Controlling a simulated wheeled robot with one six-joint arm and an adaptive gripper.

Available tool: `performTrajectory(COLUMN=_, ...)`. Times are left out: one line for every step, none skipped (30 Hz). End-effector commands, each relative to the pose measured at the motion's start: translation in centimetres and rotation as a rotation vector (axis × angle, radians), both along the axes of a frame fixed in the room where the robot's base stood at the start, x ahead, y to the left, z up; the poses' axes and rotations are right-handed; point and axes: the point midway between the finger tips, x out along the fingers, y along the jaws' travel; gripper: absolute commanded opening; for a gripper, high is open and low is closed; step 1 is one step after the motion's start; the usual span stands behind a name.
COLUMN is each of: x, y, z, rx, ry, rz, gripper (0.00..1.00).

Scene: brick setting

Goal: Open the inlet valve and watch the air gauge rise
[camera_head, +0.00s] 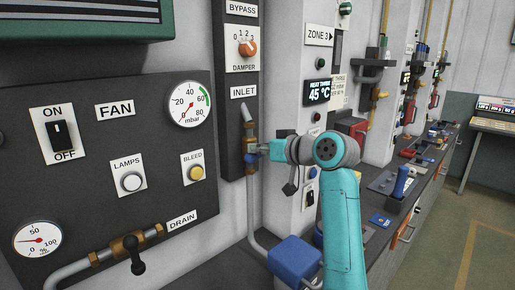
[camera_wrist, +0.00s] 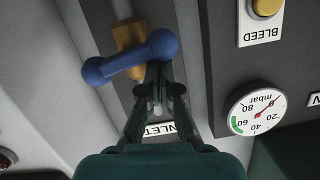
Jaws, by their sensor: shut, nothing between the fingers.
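The inlet valve is a brass body (camera_wrist: 128,36) on a vertical pipe under the INLET label (camera_head: 243,91). Its blue lever (camera_wrist: 128,59) lies across the pipe at a slant in the wrist view. My gripper (camera_wrist: 160,72) is shut and empty, its fingertips at the lever's right end in that view. I cannot tell whether they touch it. In the head view my gripper (camera_head: 265,149) is beside the valve and partly hides it. The air gauge (camera_head: 190,103), marked mbar, also shows upside down in the wrist view (camera_wrist: 257,112). Its red needle appears near 0.
The dark panel on the left carries a FAN switch (camera_head: 61,135), a LAMPS button (camera_head: 131,181), a yellow BLEED button (camera_head: 196,173) and a DRAIN valve (camera_head: 132,250). The DAMPER knob (camera_head: 247,48) is above the inlet. A blue box (camera_head: 294,257) stands below my arm.

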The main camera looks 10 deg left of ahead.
Motion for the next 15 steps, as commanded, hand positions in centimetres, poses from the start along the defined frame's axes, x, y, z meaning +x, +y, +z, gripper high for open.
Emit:
performTrajectory(x=-0.1, y=0.1, z=-0.2, rx=-0.019, ry=-0.023, rz=-0.001, gripper=0.00)
performTrajectory(x=-0.1, y=0.1, z=-0.2, rx=-0.033, ry=-0.040, rz=0.000, gripper=0.00)
performTrajectory(x=-0.2, y=0.2, z=-0.3, rx=-0.053, ry=-0.066, rz=0.001, gripper=0.00)
performTrajectory(x=-0.3, y=0.3, z=-0.4, rx=-0.068, ry=-0.086, rz=0.001, gripper=0.00)
performTrajectory(x=-0.3, y=0.3, z=-0.5, rx=-0.086, ry=-0.107, rz=0.001, gripper=0.00)
performTrajectory(x=-0.4, y=0.4, z=-0.7, rx=-0.109, ry=-0.137, rz=0.001, gripper=0.00)
performTrajectory(x=-0.4, y=0.4, z=-0.8, rx=-0.127, ry=-0.160, rz=0.001, gripper=0.00)
performTrajectory(x=-0.5, y=0.4, z=-0.9, rx=-0.144, ry=-0.184, rz=0.001, gripper=0.00)
performTrajectory(x=-0.5, y=0.5, z=-1.0, rx=-0.168, ry=-0.214, rz=0.001, gripper=0.00)
performTrajectory(x=-0.6, y=0.5, z=-1.1, rx=-0.186, ry=-0.237, rz=0.001, gripper=0.00)
performTrajectory(x=-0.6, y=0.5, z=-1.2, rx=-0.204, ry=-0.258, rz=0.000, gripper=0.00)
performTrajectory(x=-0.6, y=0.5, z=-1.3, rx=-0.227, ry=-0.288, rz=0.001, gripper=0.00)
performTrajectory(x=-0.7, y=0.5, z=-1.4, rx=-0.244, ry=-0.310, rz=0.001, gripper=0.00)
performTrajectory(x=-0.7, y=0.5, z=-1.5, rx=-0.263, ry=-0.332, rz=0.000, gripper=0.00)
performTrajectory(x=-0.7, y=0.6, z=-1.7, rx=-0.286, ry=-0.363, rz=0.000, gripper=0.00)
